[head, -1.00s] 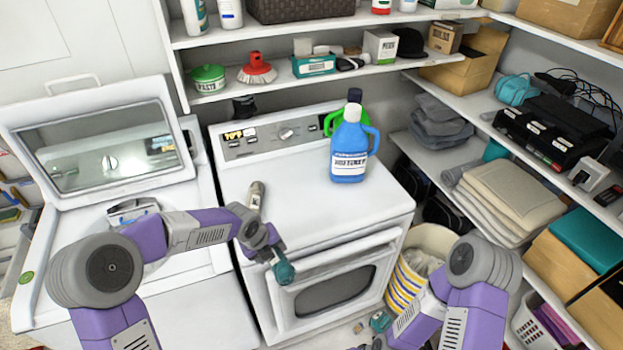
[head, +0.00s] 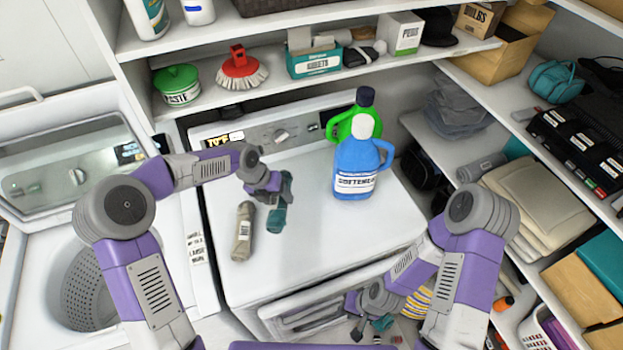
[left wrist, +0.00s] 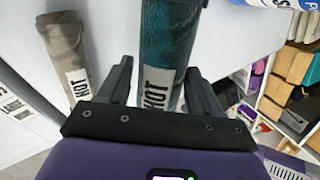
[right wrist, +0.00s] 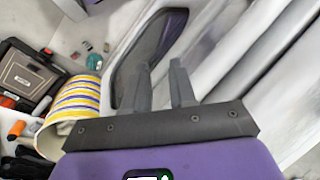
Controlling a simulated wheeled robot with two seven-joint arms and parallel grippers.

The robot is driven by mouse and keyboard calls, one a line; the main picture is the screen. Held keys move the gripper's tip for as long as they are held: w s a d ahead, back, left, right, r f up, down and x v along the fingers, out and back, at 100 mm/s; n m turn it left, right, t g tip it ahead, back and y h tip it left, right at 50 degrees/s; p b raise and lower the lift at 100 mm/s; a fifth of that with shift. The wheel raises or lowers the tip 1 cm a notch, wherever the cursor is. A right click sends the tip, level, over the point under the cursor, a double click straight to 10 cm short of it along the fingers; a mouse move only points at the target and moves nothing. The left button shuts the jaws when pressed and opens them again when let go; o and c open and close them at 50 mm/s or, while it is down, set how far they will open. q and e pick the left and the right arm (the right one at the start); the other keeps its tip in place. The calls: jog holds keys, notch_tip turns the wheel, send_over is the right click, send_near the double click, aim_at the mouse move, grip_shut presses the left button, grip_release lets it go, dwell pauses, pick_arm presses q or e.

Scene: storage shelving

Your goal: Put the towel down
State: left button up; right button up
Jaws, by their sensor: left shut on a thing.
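My left gripper (head: 274,190) is shut on a rolled teal towel (head: 277,218) above the top of the white dryer (head: 300,220). In the left wrist view the towel (left wrist: 172,35) stands between the two fingers, its label reading HOT. I cannot tell whether the towel touches the dryer top. A rolled grey-beige towel (head: 243,232) lies on the dryer top just left of the teal one, apart from it. My right gripper (right wrist: 160,82) is partly open and empty, low in front of the dryer's door.
A blue softener bottle (head: 355,170) and a green bottle (head: 342,125) stand at the back right of the dryer top. An open washer (head: 85,285) is at left. Shelves run behind and at right, with folded towels (head: 525,205). A striped basket (right wrist: 75,105) stands beside the dryer.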

pick_arm(q)
jog(key=shift+w, duration=0.35)
jog(key=f, duration=0.2)
jog(key=s+f, duration=0.1)
jog(key=f, duration=0.2)
jog(key=shift+w+f, duration=0.15)
jog(key=shift+f, duration=0.55)
notch_tip(320, 180, down, 2)
jog(key=shift+f+p, duration=0.15)
jog(key=shift+p, duration=0.25)
jog(key=shift+f, duration=0.4)
jog(key=o, duration=1.2)
pick_arm(e)
jog(key=shift+r, duration=0.55)
pick_arm(q)
jog(key=shift+o, duration=0.2)
